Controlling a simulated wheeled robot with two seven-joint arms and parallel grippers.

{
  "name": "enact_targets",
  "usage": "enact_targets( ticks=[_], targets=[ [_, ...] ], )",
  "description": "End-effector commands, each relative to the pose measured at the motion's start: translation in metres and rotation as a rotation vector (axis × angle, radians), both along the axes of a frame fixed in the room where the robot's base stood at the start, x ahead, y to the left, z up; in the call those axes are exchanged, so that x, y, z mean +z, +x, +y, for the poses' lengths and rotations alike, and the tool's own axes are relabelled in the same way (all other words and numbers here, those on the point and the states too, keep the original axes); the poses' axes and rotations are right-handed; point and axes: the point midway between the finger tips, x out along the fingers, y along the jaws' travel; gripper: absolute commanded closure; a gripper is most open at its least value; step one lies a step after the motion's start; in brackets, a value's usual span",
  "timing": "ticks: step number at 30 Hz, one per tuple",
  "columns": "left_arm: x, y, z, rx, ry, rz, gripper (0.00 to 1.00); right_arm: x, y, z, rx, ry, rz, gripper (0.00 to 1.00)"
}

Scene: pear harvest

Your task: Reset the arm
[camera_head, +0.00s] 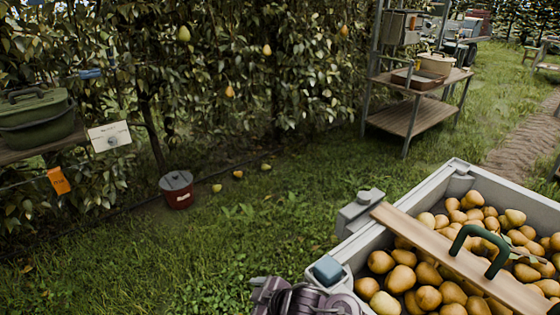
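Neither gripper shows in the head view, so I cannot see whether either is open or shut, or whether it holds anything. A purple-grey part with dark cables (305,297) is cut off by the bottom edge, beside the crate's near left corner. I cannot tell for sure whether it belongs to one of my arms. The grey crate (511,187) at the lower right is filled with many yellow-brown pears (402,279). A wooden board (447,254) with a green handle (462,237) lies across it.
Pears hang in the hedge, one at the upper left (183,34). A red bucket with a grey lid (178,189) stands on the grass near several fallen pears (238,174). A green case (37,116) rests on a left shelf. A wooden rack (410,114) stands behind. Middle grass is open.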

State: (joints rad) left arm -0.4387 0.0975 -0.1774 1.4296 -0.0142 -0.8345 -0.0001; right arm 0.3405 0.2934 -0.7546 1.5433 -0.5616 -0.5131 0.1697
Motion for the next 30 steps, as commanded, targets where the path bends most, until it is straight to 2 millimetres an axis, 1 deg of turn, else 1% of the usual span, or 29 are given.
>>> enact_targets(
  ticks=[1, 2, 3, 5, 6, 8, 9, 11, 12, 14, 15, 18, 23, 24, 25, 29, 30],
  targets=[
    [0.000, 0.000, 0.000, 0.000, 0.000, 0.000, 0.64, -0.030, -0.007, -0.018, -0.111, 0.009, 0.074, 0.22],
    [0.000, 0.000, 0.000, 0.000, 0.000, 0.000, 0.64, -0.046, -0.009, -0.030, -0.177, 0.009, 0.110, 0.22],
    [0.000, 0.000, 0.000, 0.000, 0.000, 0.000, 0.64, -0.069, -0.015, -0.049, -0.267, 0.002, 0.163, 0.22],
    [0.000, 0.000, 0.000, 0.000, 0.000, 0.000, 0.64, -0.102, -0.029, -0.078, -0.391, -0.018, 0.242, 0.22],
    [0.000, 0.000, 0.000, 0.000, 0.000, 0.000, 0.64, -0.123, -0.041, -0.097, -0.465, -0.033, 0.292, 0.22],
    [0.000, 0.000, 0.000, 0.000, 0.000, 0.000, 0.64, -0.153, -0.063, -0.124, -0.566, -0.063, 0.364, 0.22],
    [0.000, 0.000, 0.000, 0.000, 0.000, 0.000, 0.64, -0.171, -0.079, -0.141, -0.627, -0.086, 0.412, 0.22],
    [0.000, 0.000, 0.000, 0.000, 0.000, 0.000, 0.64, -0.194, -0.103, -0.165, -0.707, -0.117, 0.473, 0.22],
    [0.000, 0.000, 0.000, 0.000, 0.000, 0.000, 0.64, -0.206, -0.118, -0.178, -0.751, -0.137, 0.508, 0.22],
    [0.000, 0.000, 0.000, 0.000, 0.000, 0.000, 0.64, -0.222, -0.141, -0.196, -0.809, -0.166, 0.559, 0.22],
    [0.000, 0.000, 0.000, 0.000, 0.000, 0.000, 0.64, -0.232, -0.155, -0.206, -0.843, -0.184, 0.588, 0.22],
    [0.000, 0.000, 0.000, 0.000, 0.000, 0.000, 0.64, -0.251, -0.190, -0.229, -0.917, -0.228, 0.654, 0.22],
    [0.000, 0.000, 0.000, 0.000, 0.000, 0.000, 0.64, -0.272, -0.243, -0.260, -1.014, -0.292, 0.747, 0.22],
    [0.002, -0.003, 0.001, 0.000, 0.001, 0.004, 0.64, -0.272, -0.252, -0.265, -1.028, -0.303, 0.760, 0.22],
    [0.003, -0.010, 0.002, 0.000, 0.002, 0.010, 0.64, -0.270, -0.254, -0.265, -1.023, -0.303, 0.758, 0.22],
    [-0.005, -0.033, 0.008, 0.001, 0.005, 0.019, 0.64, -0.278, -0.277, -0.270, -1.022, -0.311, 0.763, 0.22],
    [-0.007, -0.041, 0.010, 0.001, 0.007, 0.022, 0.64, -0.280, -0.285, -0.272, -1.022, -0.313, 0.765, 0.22]
  ],
)
